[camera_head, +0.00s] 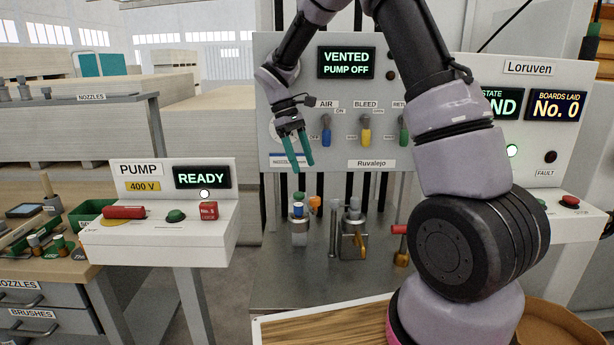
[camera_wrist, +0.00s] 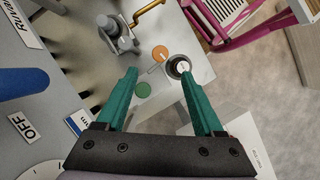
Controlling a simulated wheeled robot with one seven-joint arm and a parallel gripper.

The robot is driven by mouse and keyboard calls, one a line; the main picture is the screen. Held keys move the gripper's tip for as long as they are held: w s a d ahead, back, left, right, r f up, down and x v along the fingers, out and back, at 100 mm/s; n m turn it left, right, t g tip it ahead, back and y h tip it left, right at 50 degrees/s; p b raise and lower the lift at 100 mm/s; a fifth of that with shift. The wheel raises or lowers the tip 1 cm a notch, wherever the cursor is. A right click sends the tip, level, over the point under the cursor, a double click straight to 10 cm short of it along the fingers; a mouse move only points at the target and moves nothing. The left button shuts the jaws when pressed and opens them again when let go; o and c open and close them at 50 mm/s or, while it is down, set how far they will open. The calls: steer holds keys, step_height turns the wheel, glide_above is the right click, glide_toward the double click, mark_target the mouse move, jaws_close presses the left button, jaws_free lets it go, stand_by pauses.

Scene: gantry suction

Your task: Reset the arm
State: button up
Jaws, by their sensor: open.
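My gripper (camera_head: 298,165) hangs in front of the grey control panel (camera_head: 275,75), with its two teal fingers pointing down. It is open and nothing is between the fingers. In the wrist view the same fingers (camera_wrist: 158,88) are spread apart above a grey surface with valves. My arm is raised and bent, and it covers the right part of the control panel. The panel screen (camera_head: 346,62) reads "VENTED PUMP OFF". Blue, yellow and green levers sit below it.
A pump box (camera_head: 160,215) at the left shows "READY". Valves (camera_head: 352,230) stand on the metal surface below the panel. A bench (camera_head: 40,260) with nozzles is at far left. A white console (camera_head: 560,150) stands at the right, partly behind my arm. Air around my gripper looks free.

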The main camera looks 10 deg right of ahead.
steer(key=shift+w+a+r, duration=0.1)
steer(key=shift+r, duration=0.3)
